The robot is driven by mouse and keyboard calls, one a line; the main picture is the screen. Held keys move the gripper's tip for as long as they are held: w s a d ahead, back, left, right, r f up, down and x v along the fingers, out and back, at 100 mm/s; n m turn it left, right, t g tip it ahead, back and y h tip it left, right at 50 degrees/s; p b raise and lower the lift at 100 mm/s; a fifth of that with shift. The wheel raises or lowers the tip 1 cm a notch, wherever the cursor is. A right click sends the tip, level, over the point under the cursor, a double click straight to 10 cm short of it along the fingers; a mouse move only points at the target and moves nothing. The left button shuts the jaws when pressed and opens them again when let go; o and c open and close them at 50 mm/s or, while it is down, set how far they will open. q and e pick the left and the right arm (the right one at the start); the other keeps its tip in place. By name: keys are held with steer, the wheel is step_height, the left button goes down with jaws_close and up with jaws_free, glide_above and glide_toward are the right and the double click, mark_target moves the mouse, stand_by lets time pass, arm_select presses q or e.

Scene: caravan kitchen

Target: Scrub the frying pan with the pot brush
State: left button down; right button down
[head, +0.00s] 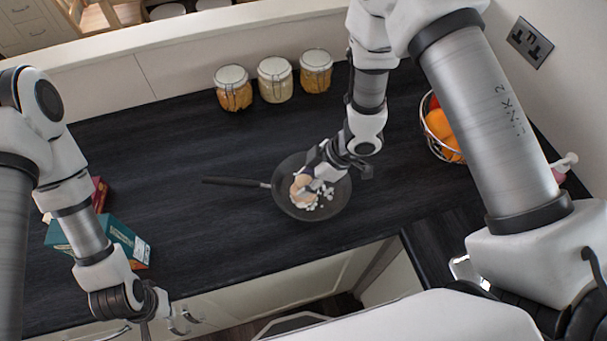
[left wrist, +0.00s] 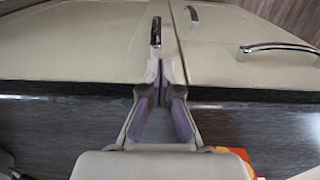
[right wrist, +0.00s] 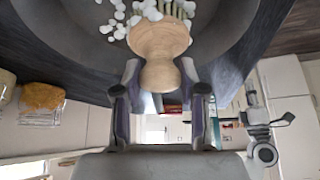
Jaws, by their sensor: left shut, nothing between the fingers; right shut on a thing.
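The dark frying pan (head: 334,202) lies on the black worktop, its handle (head: 235,182) pointing left. White foam-like lumps (head: 318,188) lie in it. My right gripper (head: 318,177) is over the pan, shut on the pot brush (head: 299,186). In the right wrist view the brush's pale wooden knob (right wrist: 158,42) sits between the fingers (right wrist: 160,100), with pale bristles (right wrist: 178,9) towards the pan (right wrist: 225,30) among white lumps. My left gripper (head: 150,318) is shut and empty near the worktop's front edge; its closed fingers (left wrist: 160,85) show in the left wrist view.
Jars (head: 275,80) stand along the back. A wire fruit basket (head: 441,137) with oranges is right of the pan. Teal (head: 112,240) and red (head: 99,194) boxes stand by my left arm. Cupboard doors with handles (left wrist: 280,47) are below the front edge.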

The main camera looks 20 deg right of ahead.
steer(key=shift+s, duration=0.4)
steer(key=shift+s+d+b, duration=0.2)
steer(key=shift+d+b, duration=0.1)
steer(key=shift+d, duration=0.45)
steer(key=shift+s+d, duration=0.25)
steer(key=shift+d, duration=0.45)
steer(key=shift+w+a+r+p, duration=0.2)
steer(key=shift+w+p, duration=0.25)
steer(key=shift+p, duration=0.2)
steer(key=shift+w+a+p, duration=0.15)
steer(key=shift+w+p, duration=0.45)
steer(key=shift+w, duration=0.15)
steer(key=shift+w+f, duration=0.15)
steer(key=shift+w, duration=0.1)
step_height(320, 180, up, 8)
steer(key=shift+r, duration=0.25)
steer(key=shift+s+f, duration=0.1)
